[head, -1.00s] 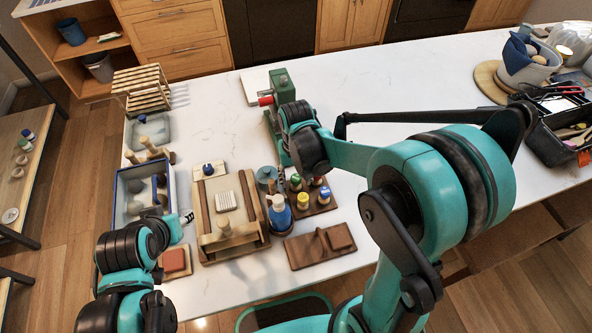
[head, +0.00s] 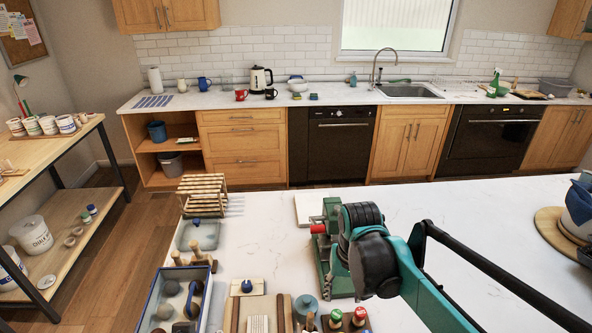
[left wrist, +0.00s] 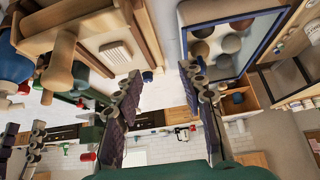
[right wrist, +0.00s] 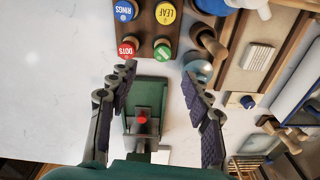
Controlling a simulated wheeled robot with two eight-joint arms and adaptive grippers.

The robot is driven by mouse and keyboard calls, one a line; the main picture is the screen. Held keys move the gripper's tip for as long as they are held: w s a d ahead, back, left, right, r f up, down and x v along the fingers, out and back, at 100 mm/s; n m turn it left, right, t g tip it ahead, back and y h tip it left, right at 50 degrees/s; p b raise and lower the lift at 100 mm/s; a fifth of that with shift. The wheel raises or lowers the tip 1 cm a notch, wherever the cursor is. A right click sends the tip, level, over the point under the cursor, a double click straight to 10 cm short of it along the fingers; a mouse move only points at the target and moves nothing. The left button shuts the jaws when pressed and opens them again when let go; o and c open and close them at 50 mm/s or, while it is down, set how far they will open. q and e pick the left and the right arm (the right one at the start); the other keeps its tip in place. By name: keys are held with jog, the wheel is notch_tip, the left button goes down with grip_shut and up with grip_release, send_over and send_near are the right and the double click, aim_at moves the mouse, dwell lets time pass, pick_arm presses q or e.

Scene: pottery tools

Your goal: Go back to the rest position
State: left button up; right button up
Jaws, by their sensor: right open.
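My right gripper's fingers are hidden behind its black wrist in the head view, where the wrist hides part of the green press (head: 322,247) with a red handle. In the right wrist view the right gripper (right wrist: 160,92) is open and empty, its fingers spread with the green press (right wrist: 150,95) below and between them. My left arm is not in the head view. In the left wrist view the left gripper (left wrist: 162,85) is open and empty, with the blue-rimmed bin (left wrist: 262,28) and a wooden board with a ribbed white block (left wrist: 115,52) beyond its fingers.
A wooden rack (head: 205,193) and blue-rimmed bin (head: 150,300) stand at the table's left. Labelled stamps (right wrist: 165,14) stand in a wooden holder near the press. The white table (head: 465,215) is clear between press and bowl.

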jog(key=s+d+f+n+t+b, duration=0.1)
jog(key=s+d+f+t+b, duration=0.3)
jog(key=s, duration=0.5)
jog(key=shift+s+f+t, duration=0.2)
jog(key=shift+f+t, duration=0.45)
jog(key=shift+t, duration=0.55)
